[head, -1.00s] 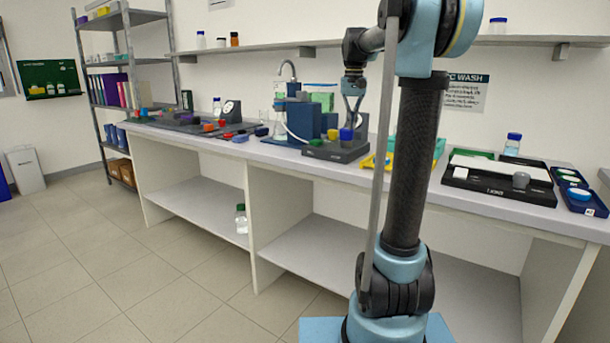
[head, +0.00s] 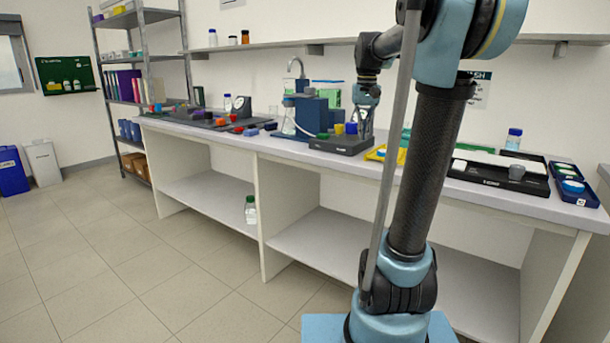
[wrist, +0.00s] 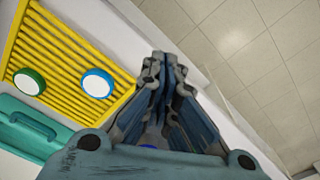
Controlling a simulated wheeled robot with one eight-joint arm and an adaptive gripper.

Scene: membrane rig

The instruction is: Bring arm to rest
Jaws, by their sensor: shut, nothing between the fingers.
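My gripper (head: 364,128) hangs from my bent arm over the bench (head: 330,160), at the right end of the dark rig base. In the head view it is small and its fingertips are near the blue-capped part. In the wrist view my gripper (wrist: 160,62) shows its fingers closed together with nothing between them. A patch of blue shows at the base of the fingers, and I cannot tell what it is.
A yellow rack (wrist: 70,60) with a green and a blue round cap lies beside my gripper, next to a teal case (wrist: 25,135). The membrane rig (head: 310,112) stands left. A black tray (head: 500,180) is right. Floor (head: 120,245) in front is clear.

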